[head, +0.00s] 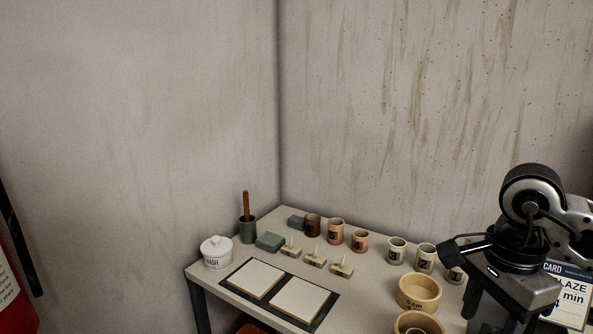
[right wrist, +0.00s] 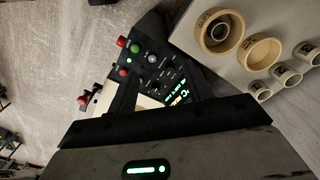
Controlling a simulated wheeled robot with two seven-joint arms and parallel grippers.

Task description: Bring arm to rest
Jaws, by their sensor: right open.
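My right arm comes in from the right edge of the head view, and its gripper (head: 492,312) hangs downward at the lower right, over or in front of the table's right end. The fingertips run toward the bottom edge and are not clear. The gripper is open, and I see nothing held in it. In the right wrist view, the dark housing with a green light fills the bottom. My left arm and gripper are not in view.
A card (head: 570,295) stands behind my right arm. A dark control panel (right wrist: 150,65) with coloured buttons is close in the right wrist view. Walls close off the back.

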